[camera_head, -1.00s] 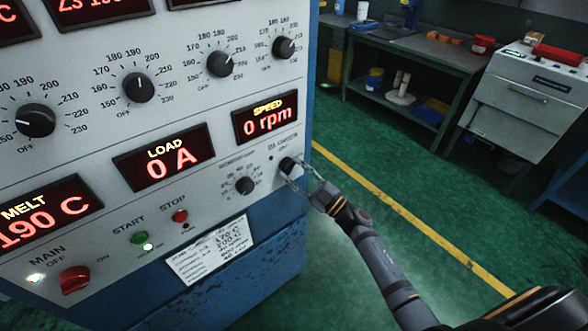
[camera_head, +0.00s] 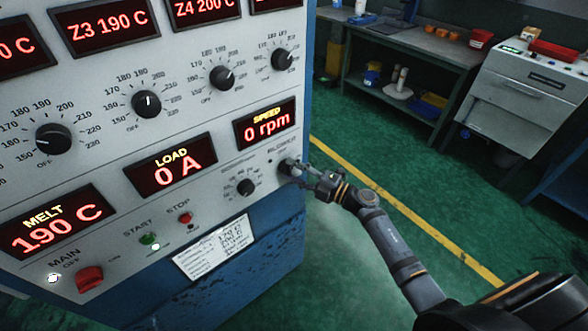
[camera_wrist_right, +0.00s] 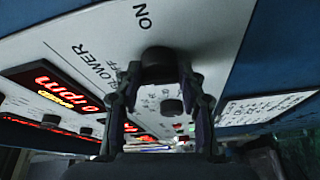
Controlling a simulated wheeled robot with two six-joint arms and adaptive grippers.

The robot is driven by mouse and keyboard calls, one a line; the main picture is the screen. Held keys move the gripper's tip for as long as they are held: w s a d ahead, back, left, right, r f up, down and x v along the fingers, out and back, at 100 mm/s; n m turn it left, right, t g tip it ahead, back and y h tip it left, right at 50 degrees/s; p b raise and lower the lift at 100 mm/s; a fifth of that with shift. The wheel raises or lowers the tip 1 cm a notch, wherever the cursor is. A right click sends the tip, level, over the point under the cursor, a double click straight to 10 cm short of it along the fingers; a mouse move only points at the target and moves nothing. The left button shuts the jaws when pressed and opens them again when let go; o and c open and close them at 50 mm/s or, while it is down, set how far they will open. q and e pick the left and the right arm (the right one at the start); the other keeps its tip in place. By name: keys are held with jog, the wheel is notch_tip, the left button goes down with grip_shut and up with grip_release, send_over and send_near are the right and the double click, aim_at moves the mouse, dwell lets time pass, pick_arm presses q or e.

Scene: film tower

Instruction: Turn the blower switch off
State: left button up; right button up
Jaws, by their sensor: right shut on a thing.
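The blower switch (camera_head: 287,167) is a black knob at the right end of the white control panel (camera_head: 215,160), under the speed display. In the right wrist view the knob (camera_wrist_right: 159,60) sits beside the printed words BLOWER, OFF and ON. My right gripper (camera_head: 296,170) reaches it from the lower right and is shut on it, one finger on each side in the wrist view. The fingers partly hide the knob, and I cannot tell which way it points. My left gripper is not in view.
A smaller black knob (camera_head: 246,187) lies left of the switch, with a white label plate (camera_head: 215,248) below. The speed display (camera_head: 266,124) reads 0 rpm. A red main switch (camera_head: 89,279) is at lower left. Green floor is open to the right, before a workbench (camera_head: 420,47).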

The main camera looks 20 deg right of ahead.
jog(key=shift+r+n, duration=0.15)
jog(key=shift+n, duration=0.15)
dwell(0.4)
jog(key=o, duration=1.1)
jog(key=shift+o, duration=0.2)
jog(key=shift+s+d, duration=0.1)
jog(key=v, duration=1.1)
jog(key=shift+s+d, duration=0.25)
